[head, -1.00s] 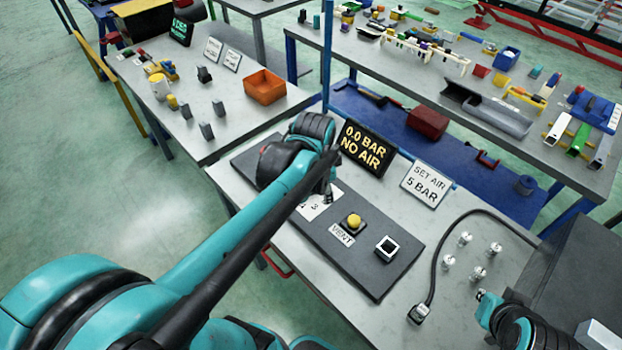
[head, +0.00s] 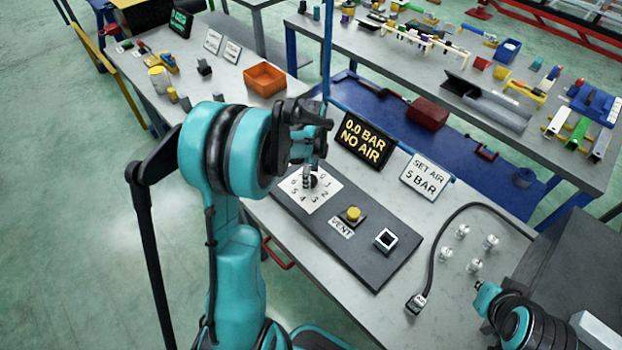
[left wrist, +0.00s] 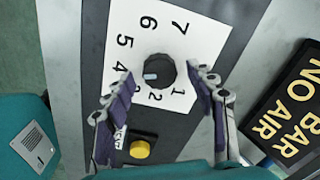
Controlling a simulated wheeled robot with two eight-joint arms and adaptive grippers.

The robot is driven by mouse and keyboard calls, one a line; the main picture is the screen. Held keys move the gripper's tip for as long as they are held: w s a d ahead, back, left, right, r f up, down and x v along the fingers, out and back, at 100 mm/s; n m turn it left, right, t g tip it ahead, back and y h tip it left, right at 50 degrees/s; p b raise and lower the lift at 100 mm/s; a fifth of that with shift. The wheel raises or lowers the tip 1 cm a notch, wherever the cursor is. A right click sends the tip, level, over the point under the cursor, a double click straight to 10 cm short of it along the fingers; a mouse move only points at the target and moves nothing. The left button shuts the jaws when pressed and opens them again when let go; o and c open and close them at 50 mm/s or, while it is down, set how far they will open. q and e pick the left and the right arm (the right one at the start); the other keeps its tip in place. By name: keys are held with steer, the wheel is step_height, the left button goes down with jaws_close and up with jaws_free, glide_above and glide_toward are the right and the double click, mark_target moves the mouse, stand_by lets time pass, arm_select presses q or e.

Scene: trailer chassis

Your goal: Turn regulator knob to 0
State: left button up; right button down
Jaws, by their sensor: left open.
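The regulator knob (left wrist: 159,73) is round and black, with a pale mark on its left side in the left wrist view, roughly toward the 4. It sits on a white dial plate (left wrist: 205,32) numbered 1 to 7; I see no 0. In the head view the dial plate (head: 325,198) lies on the dark panel (head: 370,262), under my left gripper (head: 309,168). In the left wrist view my left gripper (left wrist: 160,78) is open, its fingers on either side of the knob with gaps. The display (head: 362,140) reads "0.0 BAR NO AIR".
A yellow vent button (head: 353,214) and a black-and-white square switch (head: 386,239) share the panel. A "SET AIR 5 BAR" sign (head: 427,179) stands behind. A black hose (head: 438,237) and several small clear fittings (head: 475,265) lie to the right.

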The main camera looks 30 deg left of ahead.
arm_select(q)
steer(key=shift+f, duration=0.6)
steer(key=shift+c, duration=0.2)
steer(key=c, duration=1.1)
steer(key=shift+n, duration=0.3)
